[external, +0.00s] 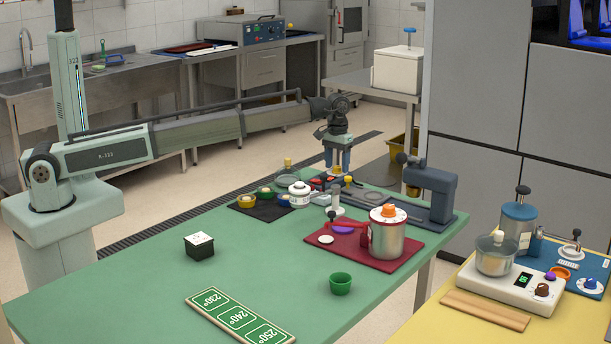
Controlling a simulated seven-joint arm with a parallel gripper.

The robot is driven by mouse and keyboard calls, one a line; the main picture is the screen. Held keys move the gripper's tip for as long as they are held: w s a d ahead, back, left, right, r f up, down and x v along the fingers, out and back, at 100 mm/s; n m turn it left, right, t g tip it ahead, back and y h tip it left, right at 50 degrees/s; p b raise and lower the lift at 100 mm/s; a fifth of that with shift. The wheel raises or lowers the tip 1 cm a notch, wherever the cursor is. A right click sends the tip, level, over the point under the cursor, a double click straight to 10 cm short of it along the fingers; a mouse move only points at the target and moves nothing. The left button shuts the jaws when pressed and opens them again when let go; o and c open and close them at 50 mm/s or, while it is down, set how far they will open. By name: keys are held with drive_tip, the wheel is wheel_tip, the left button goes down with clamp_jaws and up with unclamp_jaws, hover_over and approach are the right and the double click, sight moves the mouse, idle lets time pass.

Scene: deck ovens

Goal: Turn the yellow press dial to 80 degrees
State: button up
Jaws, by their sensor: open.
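The dial's marks and pointer are too small to read. Another small yellow-topped piece (288,162) stands further left, by a clear round lid.
A red mat (322,239) carries a steel pot (387,237) with an orange knob. A white jar (299,194) and small bowls stand left of the press. A black box (199,246), green cup (341,284) and temperature board (241,318) lie nearer. The table's left part is mostly clear.

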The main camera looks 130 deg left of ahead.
drive_tip(key=shift+f, duration=0.15)
drive_tip(key=c, duration=1)
